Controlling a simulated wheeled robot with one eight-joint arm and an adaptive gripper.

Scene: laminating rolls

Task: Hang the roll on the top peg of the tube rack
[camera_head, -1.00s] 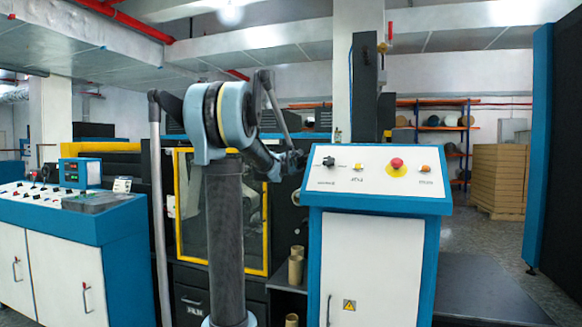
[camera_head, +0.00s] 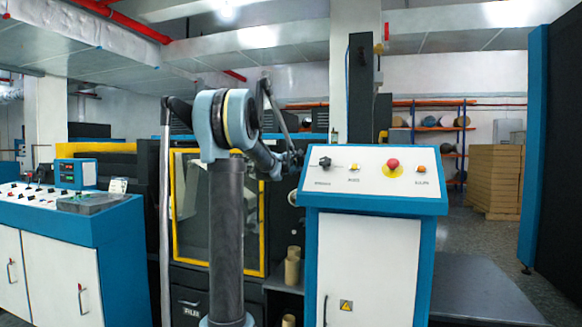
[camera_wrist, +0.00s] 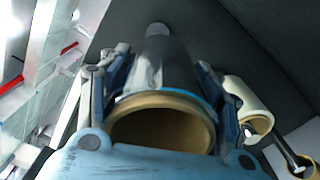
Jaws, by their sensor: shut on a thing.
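In the wrist view my gripper (camera_wrist: 160,62) is shut on a roll with a shiny silver-grey outside (camera_wrist: 160,78) and a brown cardboard core. The core's open end faces the camera and its inside is dark. A grey round peg-like end (camera_wrist: 157,30) shows past the roll's far end, against a dark panel (camera_wrist: 215,35). I cannot tell whether it enters the core. To the right, a cream roll (camera_wrist: 248,98) sits around a peg, and a lower peg (camera_wrist: 285,150) carries a brown ring. In the head view my gripper (camera_head: 293,160) is small and partly behind the console; the held roll is not clear.
A blue and white control console (camera_head: 372,185) stands close right of my arm. Brown tubes (camera_head: 292,268) stand low to its left. A yellow-framed machine (camera_head: 265,215) is behind my arm. A blue cabinet (camera_head: 60,245) is at left; shelves and stacked boxes (camera_head: 495,180) are far right.

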